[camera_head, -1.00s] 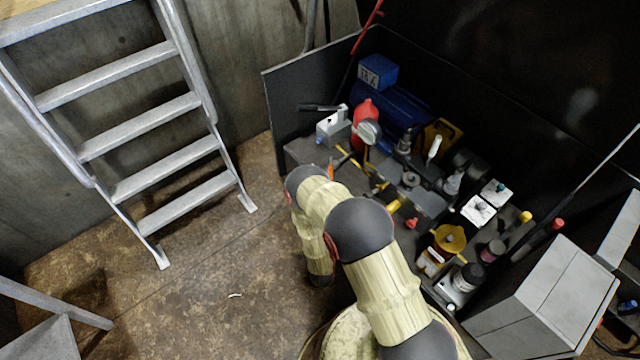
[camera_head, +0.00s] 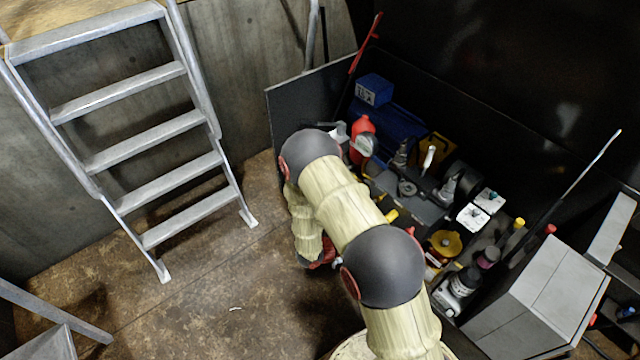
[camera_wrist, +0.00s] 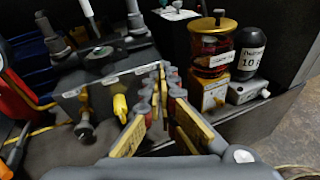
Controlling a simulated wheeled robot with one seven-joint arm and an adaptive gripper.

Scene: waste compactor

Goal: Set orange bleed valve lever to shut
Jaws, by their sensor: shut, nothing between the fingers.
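An orange handle-like part (camera_wrist: 17,146) shows at the lower left edge of the wrist view, partly cut off. I cannot tell for sure that it is the bleed valve lever. In the head view my arm covers that spot. My gripper (camera_wrist: 167,72) is shut and empty, its fingertips meeting in front of the grey valve block's right end. The orange part lies well to the left of the fingers, apart from them. A yellow lever (camera_wrist: 120,108) hangs on the front of the grey block (camera_wrist: 105,82), just left of the fingers; it also shows in the head view (camera_head: 391,215).
A yellow-capped jar (camera_wrist: 212,48) and a black labelled bottle (camera_wrist: 250,62) stand right of the fingers. A red bottle (camera_head: 362,138) and blue box (camera_head: 374,90) stand farther back. A ladder (camera_head: 150,130) leans at left.

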